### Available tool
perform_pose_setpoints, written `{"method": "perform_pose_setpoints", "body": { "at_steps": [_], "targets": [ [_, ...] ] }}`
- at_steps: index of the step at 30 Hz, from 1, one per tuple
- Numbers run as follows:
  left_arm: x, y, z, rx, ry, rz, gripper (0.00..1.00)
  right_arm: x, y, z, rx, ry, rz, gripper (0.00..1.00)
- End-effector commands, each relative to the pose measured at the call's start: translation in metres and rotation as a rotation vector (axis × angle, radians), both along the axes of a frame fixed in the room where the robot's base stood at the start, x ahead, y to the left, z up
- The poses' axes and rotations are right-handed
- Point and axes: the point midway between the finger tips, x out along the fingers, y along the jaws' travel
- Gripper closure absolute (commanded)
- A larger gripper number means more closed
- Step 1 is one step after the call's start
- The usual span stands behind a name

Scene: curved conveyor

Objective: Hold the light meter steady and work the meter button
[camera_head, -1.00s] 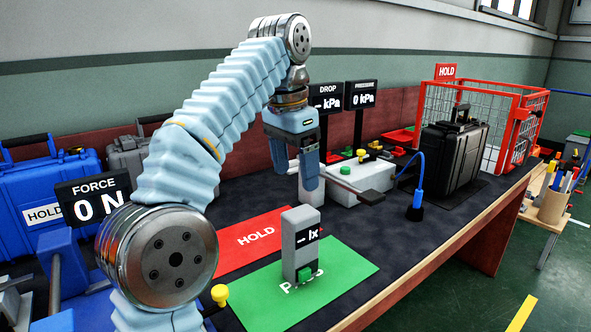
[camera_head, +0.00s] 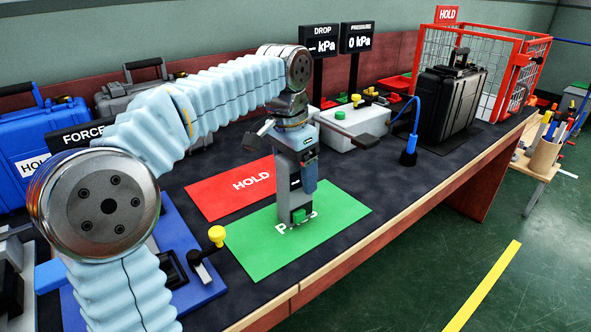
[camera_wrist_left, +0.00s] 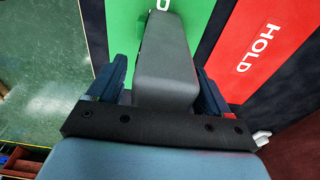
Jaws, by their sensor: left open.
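The light meter (camera_head: 291,201) is a grey upright block standing on the green mat (camera_head: 254,246). Its green meter button (camera_head: 299,215) shows low on its front in the head view. My left gripper (camera_head: 304,180) is over the meter from above, its fingers on either side of it. In the left wrist view the meter's grey top (camera_wrist_left: 166,75) lies between the two dark blue fingers (camera_wrist_left: 164,88), which stand open with small gaps beside it. The gripper hides most of the meter's display. My right gripper is in neither view.
A red HOLD mat (camera_head: 232,188) lies behind the green mat. A yellow-knobbed lever (camera_head: 216,236) stands at the green mat's left corner. A white box with a green button (camera_head: 352,128) and a black case (camera_head: 447,105) stand further back. The table's front edge is close.

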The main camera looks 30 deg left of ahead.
Motion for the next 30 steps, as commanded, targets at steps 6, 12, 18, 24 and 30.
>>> {"method": "perform_pose_setpoints", "body": {
  "at_steps": [6,12,18,24,30],
  "targets": [
    [0.0,0.0,0.0,0.0,0.0,0.0,0.24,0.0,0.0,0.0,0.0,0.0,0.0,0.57],
    [0.0,0.0,0.0002,0.0,0.0,0.0,0.55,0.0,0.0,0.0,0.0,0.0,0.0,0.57],
    [0.0,0.0,0.0003,0.0,0.0,0.0,0.5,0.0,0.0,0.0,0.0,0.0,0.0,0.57],
    [0.0,0.0,0.0003,0.0,0.0,0.0,0.8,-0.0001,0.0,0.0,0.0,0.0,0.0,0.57],
    [0.0,0.0,0.0004,0.0,0.0,0.0,0.95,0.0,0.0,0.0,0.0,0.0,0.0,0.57]
  ]
}}
